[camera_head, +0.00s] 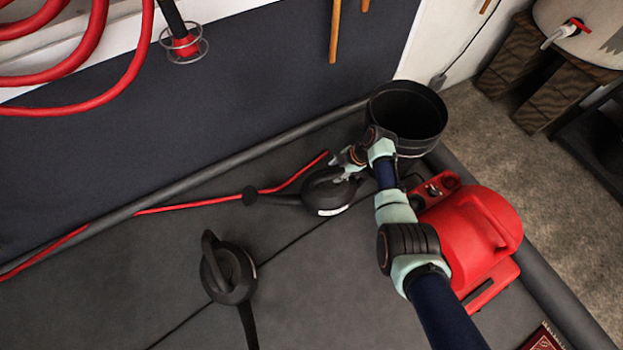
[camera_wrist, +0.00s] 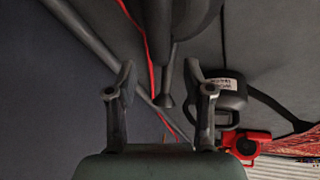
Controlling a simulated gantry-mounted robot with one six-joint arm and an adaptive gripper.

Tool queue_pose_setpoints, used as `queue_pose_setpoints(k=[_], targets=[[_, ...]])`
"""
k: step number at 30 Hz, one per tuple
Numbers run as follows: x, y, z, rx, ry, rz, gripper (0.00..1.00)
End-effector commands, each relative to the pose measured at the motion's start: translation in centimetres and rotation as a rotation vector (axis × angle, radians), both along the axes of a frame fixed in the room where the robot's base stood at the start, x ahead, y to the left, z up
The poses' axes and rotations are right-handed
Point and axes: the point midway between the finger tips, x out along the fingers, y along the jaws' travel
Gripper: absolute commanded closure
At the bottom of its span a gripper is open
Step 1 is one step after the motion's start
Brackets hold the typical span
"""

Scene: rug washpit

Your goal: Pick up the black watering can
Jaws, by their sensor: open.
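A black watering can (camera_head: 322,196) with a white label lies on the grey floor, its spout reaching left to a round rose (camera_head: 250,196). My gripper (camera_head: 344,168) is open at this can's right upper side; whether it touches the can I cannot tell. In the wrist view, a dark part of this can (camera_wrist: 180,18) shows at top centre, above and between the parted fingertips (camera_wrist: 160,75). A second black watering can (camera_head: 226,272) stands lower left, its spout pointing down in the picture; it also shows beyond the right finger in the wrist view (camera_wrist: 232,100).
A black bucket (camera_head: 405,112) stands just behind my gripper. A red machine (camera_head: 472,238) is right of my arm. A red hose (camera_head: 195,203) runs along the floor past the rose. A raised grey edge (camera_head: 175,187) borders the wall. Floor left of the cans is mostly clear.

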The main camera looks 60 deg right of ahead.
Motion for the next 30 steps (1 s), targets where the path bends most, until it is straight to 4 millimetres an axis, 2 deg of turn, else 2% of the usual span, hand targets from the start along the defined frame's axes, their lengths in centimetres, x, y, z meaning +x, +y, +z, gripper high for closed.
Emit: queue_pose_setpoints(k=[1,3,8,12,15,24,26,30], targets=[[0.3,0.1,-1.1,0.001,0.000,0.001,0.48],[0.7,0.3,-2.0,0.002,0.001,0.001,0.48],[1.0,0.3,-2.5,0.000,0.000,0.000,0.48],[1.8,0.3,-5.3,0.001,0.001,0.002,0.48],[2.4,0.5,-6.6,0.002,0.001,0.001,0.48],[2.8,0.6,-6.7,0.001,0.001,0.000,0.48],[2.7,0.6,-6.7,0.001,0.001,0.000,0.57],[2.7,0.6,-6.8,0.001,0.001,0.000,0.80]])
